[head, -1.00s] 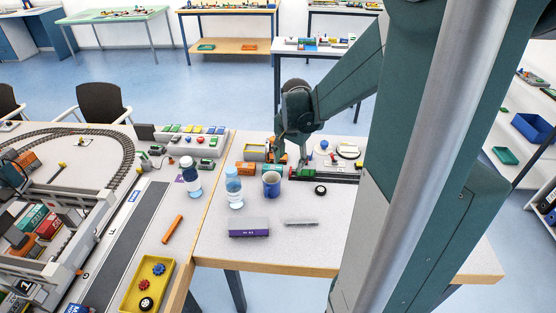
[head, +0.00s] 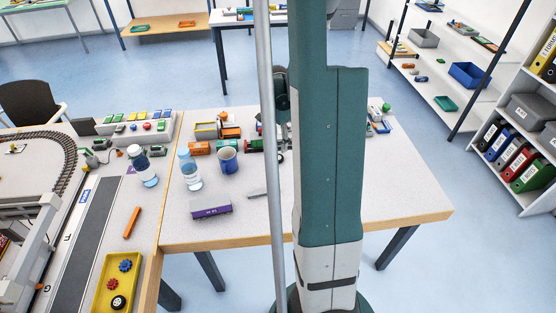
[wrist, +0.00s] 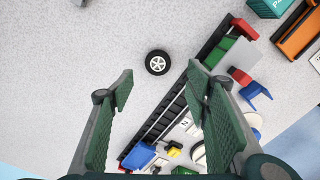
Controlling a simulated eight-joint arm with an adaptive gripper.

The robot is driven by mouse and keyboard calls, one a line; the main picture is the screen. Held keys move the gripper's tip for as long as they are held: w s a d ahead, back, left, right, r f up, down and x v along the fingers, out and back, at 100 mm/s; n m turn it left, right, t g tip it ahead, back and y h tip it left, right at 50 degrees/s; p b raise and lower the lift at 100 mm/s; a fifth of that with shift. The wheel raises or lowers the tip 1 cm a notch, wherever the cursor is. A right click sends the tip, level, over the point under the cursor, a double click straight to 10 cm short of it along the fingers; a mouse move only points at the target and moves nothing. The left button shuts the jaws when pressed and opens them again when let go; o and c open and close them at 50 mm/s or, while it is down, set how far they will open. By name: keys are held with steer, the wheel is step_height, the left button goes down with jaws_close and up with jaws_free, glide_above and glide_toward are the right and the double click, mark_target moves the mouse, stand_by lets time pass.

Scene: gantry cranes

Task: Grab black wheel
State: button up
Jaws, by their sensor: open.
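A black wheel (wrist: 157,62) with a pale spoked hub lies flat on the light grey tabletop in the wrist view. It sits beside a dark track with a green wagon. My gripper (wrist: 160,80) is open and empty, with its two green fingers spread wide. In the wrist picture the wheel appears between and just beyond the fingertips, with no visible contact. In the head view my arm and column hide the gripper and most of that area. Another black wheel (head: 118,302) lies in the yellow tray (head: 97,290) at the lower left.
Blue, orange and red parts crowd the track's far side in the wrist view. Bare tabletop lies left of the wheel there.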

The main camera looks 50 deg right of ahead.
mark_target(278, 157)
steer(key=shift+s+d+f, duration=0.1)
stand_by(0.3)
steer(key=shift+f, duration=1.3)
steer(key=shift+s+f+b, duration=0.15)
steer(key=shift+f+b, duration=0.7)
steer(key=shift+f, duration=1.75)
steer(key=shift+c, duration=0.4)
steer(key=c, duration=0.7)
